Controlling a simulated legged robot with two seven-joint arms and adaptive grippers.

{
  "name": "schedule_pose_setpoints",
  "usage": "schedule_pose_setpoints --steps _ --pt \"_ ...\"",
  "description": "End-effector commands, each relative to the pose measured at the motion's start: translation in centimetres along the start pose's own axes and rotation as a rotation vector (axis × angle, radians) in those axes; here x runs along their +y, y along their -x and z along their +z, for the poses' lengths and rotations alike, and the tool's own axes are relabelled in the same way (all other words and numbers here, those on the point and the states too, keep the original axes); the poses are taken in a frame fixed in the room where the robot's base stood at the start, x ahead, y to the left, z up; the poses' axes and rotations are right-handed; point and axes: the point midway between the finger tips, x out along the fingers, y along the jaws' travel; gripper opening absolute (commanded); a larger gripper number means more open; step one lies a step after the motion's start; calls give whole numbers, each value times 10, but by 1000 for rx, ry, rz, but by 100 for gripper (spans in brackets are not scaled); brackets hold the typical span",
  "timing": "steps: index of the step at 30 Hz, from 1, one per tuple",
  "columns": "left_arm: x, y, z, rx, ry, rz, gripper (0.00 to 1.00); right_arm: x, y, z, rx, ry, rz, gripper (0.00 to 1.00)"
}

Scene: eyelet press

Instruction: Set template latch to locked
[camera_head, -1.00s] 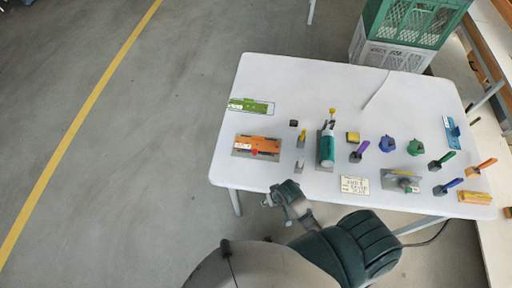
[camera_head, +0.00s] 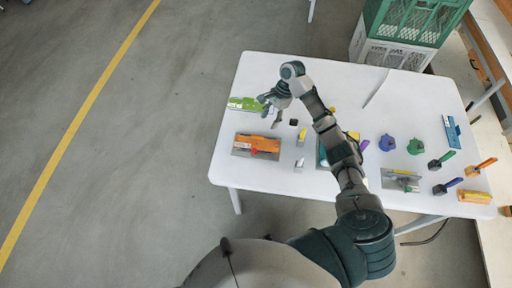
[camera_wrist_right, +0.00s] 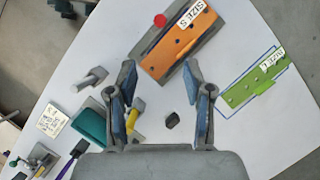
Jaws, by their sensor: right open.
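An orange template marked "SIZE S" (camera_head: 264,142) lies on a grey plate at the table's left front; it also shows at the top of the right wrist view (camera_wrist_right: 185,42). A red round knob (camera_wrist_right: 160,20) sits at its edge, also visible in the head view (camera_head: 253,151). I cannot tell whether this knob is the latch, or its setting. A green template (camera_wrist_right: 250,88) lies behind, inside a blue outline. My right gripper (camera_head: 269,111) is open and empty above the table, between the two templates; its spread fingers show in the wrist view (camera_wrist_right: 165,95). My left gripper is out of view.
A small black block (camera_wrist_right: 173,120) and a yellow-handled tool (camera_wrist_right: 135,115) lie near the right gripper. A teal-bodied device (camera_wrist_right: 90,125) is partly hidden by my arm in the head view. Purple and green pieces and several handled tools fill the white table's (camera_head: 300,72) right side.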

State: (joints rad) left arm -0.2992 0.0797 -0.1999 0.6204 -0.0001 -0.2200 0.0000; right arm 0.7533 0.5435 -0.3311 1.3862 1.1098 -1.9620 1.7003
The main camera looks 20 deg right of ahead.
Motion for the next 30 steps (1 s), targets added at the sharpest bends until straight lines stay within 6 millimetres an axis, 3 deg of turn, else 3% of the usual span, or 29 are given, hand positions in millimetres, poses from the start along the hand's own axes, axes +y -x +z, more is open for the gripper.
schedule_pose_setpoints --steps 5,21,30 --pt "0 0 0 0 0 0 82 0 -25 0 -1 -3 4 51" --pt "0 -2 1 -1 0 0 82 0 -146 0 -1 0 2 51" --pt "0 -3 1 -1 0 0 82 0 -172 0 1 1 0 51"
